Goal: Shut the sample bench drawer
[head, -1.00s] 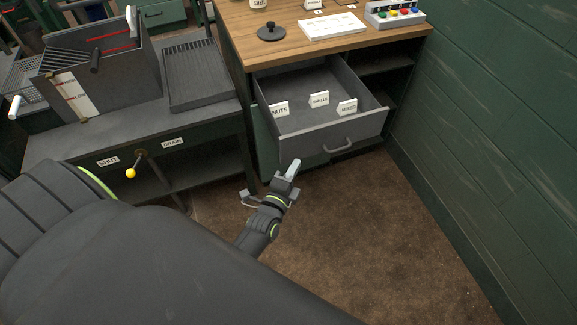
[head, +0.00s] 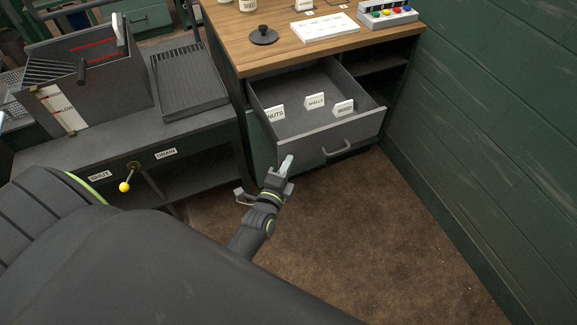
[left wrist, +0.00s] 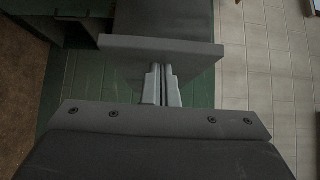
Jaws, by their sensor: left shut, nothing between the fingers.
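The sample bench drawer (head: 312,143) is pulled out from under the wooden bench top. Its grey front has a bar handle (head: 337,148), and its tray holds small white signs, one reading NUTS (head: 275,113). My left gripper (head: 287,162) is shut and empty, its fingertips at the lower left part of the drawer front, left of the handle. In the left wrist view the shut fingers (left wrist: 161,82) point at a grey panel (left wrist: 125,52), which looks like the drawer front. I cannot tell whether they touch it. My right gripper is not in view.
The wooden bench top (head: 290,50) carries a dark knobbed lid (head: 263,36), a white tray and a button box (head: 388,13). A grey stand with a yellow-knobbed lever (head: 124,187) is on the left. A green wall bounds the right. The brown floor before the drawer is clear.

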